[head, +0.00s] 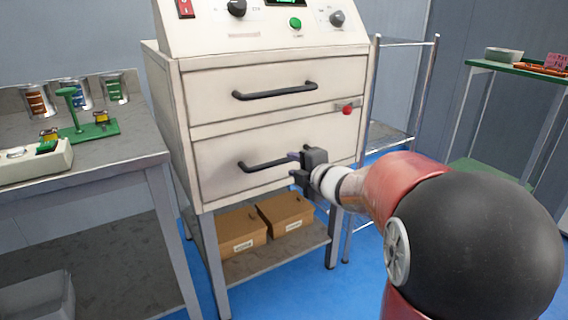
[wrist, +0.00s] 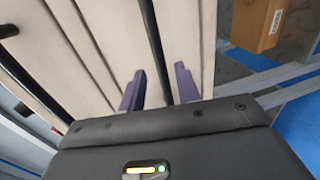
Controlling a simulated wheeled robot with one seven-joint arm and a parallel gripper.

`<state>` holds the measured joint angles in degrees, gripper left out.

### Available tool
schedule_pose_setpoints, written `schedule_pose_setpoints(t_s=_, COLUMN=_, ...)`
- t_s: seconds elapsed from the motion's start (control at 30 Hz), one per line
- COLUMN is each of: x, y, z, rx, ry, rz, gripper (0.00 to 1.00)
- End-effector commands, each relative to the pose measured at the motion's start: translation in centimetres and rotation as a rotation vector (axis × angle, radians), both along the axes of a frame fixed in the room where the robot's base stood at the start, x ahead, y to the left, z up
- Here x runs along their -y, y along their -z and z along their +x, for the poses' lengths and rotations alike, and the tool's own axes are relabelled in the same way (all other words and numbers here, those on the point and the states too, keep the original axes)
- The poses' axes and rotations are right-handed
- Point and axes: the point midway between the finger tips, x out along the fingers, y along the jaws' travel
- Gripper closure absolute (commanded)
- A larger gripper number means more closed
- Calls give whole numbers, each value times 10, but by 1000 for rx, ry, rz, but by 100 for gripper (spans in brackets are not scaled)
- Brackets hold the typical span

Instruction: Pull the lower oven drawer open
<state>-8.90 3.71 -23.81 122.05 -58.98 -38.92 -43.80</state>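The oven is a cream cabinet with two drawers. The lower drawer (head: 222,165) looks closed, its front level with the cabinet. Its black bar handle (head: 262,164) also shows in the wrist view (wrist: 155,42), running between my two purple fingers. My gripper (head: 296,168) is at the right end of this handle. In the wrist view, my gripper (wrist: 160,88) is open, with gaps visible beside the bar. I cannot tell whether a finger touches it. The gripper hides the handle's right end in the head view.
The upper drawer (head: 220,88) with its handle (head: 275,91) and a red knob (head: 347,110) are above. Cardboard boxes (head: 285,211) sit on the shelf below. A workbench (head: 100,168) stands left and a wire rack (head: 390,133) right. Blue floor is clear in front.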

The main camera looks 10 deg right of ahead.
Motion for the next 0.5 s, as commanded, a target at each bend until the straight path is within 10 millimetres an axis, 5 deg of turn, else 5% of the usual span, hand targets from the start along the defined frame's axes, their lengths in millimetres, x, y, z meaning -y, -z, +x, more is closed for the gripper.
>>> schedule_pose_setpoints(t_s=0.23, x=-13, y=9, z=38, rx=-3, ry=0, rz=1, gripper=67)
schedule_pose_setpoints(t_s=0.5, x=-18, y=12, z=55, rx=-1, ry=3, rz=4, gripper=67)
